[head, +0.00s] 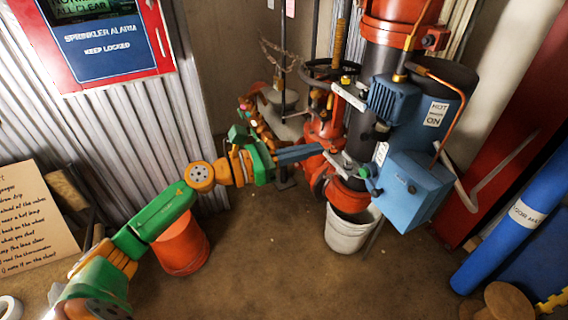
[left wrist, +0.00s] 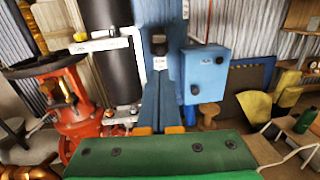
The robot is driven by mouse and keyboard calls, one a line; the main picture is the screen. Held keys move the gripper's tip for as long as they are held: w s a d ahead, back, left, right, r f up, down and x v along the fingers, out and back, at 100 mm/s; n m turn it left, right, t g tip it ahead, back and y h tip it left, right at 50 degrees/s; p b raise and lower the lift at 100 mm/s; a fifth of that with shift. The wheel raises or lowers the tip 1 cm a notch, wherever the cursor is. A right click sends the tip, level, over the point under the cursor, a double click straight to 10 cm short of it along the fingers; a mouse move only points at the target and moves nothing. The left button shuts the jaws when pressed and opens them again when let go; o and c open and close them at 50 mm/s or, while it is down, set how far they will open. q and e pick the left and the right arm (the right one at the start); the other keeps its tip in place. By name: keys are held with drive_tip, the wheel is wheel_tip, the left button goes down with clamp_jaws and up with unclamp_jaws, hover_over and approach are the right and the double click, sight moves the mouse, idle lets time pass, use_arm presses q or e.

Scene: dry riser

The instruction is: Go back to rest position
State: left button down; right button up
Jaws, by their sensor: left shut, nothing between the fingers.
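My left arm reaches in from the lower left, green and orange, with its gripper (head: 300,152) pointing right towards the riser pipe. The two blue-grey fingers lie together with nothing between them; they also show closed in the left wrist view (left wrist: 161,100). The fingertips are close to the red valve body (head: 325,128) and the pipe; I cannot tell whether they touch. A blue box (head: 412,188) is right of the fingertips, and it also shows in the left wrist view (left wrist: 207,74). My right gripper is not in view.
A white bucket (head: 347,232) stands under the pipe. An orange bucket (head: 181,246) stands on the floor beside my left arm. A blue roll (head: 515,225) leans at the right. A cardboard sign (head: 32,218) stands at the left. The middle floor is clear.

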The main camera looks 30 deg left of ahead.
use_arm(q)
drive_tip(key=a+f+n+t+y, duration=0.3)
drive_tip(key=a+f+n+y, duration=0.3)
drive_tip(key=a+f+n, duration=0.6)
drive_tip(key=s+a+f+n+g+y+p, duration=0.1)
drive_tip(key=s+a+f+n+y, duration=0.15)
drive_tip(key=f+n, duration=0.5)
drive_tip(key=s+a+f+n+g+y+p, duration=0.1)
drive_tip(key=s+f+n+g+y, duration=0.1)
drive_tip(key=f+n+y, duration=0.4)
drive_tip(key=s+d+f+n+g+h+p, duration=0.15)
drive_tip(key=s+f+n+g, duration=0.35)
drive_tip(key=s+f+n, duration=0.65)
drive_tip(key=s+d+f+n+g, duration=0.2)
drive_tip(key=s+d+f, duration=0.3)
drive_tip(key=s, duration=0.6)
drive_tip(key=s+d+f+n+g+p, duration=0.1)
drive_tip(key=s+d+f+n+g, duration=0.2)
drive_tip(key=s, duration=0.9)
drive_tip(key=d+f+g, duration=0.2)
drive_tip(key=d+f, duration=0.1)
drive_tip(key=f, duration=0.1)
drive_tip(key=shift+h, duration=0.3)
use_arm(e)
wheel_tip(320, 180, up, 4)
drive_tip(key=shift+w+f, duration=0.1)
